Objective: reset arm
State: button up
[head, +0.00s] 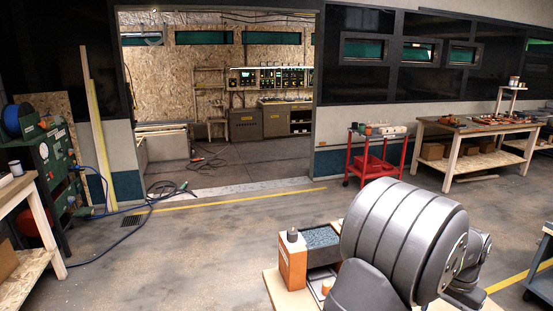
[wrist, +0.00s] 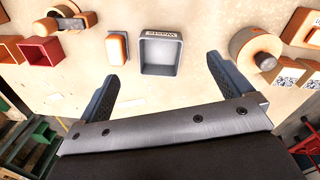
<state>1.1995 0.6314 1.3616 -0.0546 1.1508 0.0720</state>
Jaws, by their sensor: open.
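My gripper (wrist: 162,68) is open in the wrist view, its two dark fingers wide apart with nothing between them. The fingers reach over a pale wooden board (wrist: 190,85). A grey square open box (wrist: 160,52) with a label on its rim lies just beyond the gap between the fingertips. My grey arm fills the right foreground of the head view, and my gripper does not show there.
In the wrist view, an orange-and-white block (wrist: 117,48), red open box (wrist: 40,51) and tan round piece (wrist: 256,48) lie on the board. In the head view, an orange block (head: 292,262) stands beside a tray of blue-grey bits (head: 320,237). A red cart (head: 375,155) stands behind.

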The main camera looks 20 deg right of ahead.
jog(key=s+a+f+m, duration=0.3)
jog(key=s+a, duration=0.4)
jog(key=s, duration=0.3)
jog(key=w+f, duration=0.2)
jog(key=w, duration=0.1)
jog(key=w+f, duration=0.3)
jog(key=w, duration=0.1)
jog(key=w+d+f, duration=0.1)
jog(key=w+f, duration=0.1)
jog(key=w, duration=0.2)
jog(key=shift+w+f, duration=0.15)
jog(key=shift+w, duration=0.05)
